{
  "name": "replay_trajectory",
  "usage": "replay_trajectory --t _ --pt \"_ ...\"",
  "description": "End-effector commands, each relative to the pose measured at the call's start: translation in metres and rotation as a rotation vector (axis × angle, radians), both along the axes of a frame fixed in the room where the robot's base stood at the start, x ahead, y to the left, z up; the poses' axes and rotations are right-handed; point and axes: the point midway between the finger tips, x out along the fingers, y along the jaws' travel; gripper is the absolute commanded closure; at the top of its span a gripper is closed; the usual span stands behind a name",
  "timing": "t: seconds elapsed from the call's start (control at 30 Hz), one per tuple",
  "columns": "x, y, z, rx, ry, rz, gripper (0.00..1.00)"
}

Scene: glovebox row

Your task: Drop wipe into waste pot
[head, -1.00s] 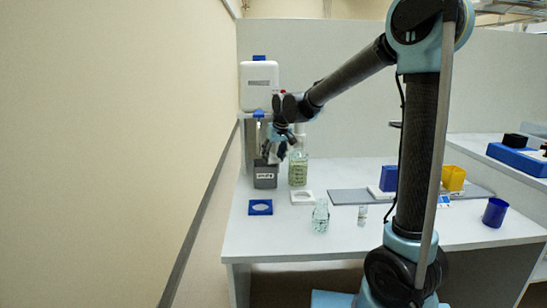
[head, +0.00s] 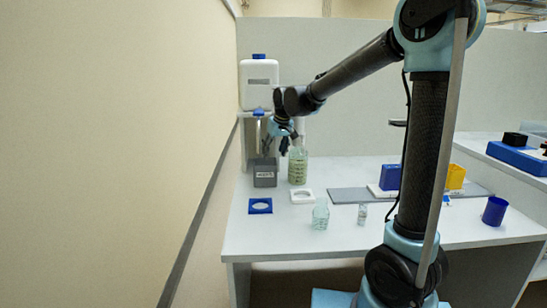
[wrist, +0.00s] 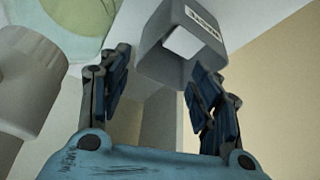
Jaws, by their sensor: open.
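The waste pot is a dark grey square pot (head: 265,176) with a pale label, at the back left of the bench; it also shows in the wrist view (wrist: 158,68). A white patch, likely the wipe (wrist: 188,40), shows at the pot in the wrist view, seemingly in its mouth; I cannot tell how deep it lies. In the head view the wipe cannot be made out. My gripper (head: 276,147) is above the pot, pointing down. In the wrist view its fingers (wrist: 163,92) are apart with nothing held between them.
A clear labelled bottle (head: 298,168) stands right beside the pot. A white canister (head: 259,84) stands behind on a raised support. A blue holder (head: 260,206), a white holder (head: 302,197) and a small flask (head: 320,215) lie in front. The wall is close on the left.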

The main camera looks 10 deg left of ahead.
Motion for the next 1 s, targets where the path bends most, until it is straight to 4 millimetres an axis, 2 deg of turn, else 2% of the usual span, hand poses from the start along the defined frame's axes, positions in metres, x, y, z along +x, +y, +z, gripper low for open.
replay_trajectory --t 0.3,0.5,0.7,1.0 --pt "-0.020 -0.015 0.056 0.000 0.000 0.001 0.42" --pt "-0.028 -0.021 0.081 0.000 0.000 0.002 0.42" --pt "-0.032 -0.024 0.092 0.000 0.000 0.002 0.42" --pt "-0.032 -0.024 0.092 0.000 0.000 0.002 0.42"
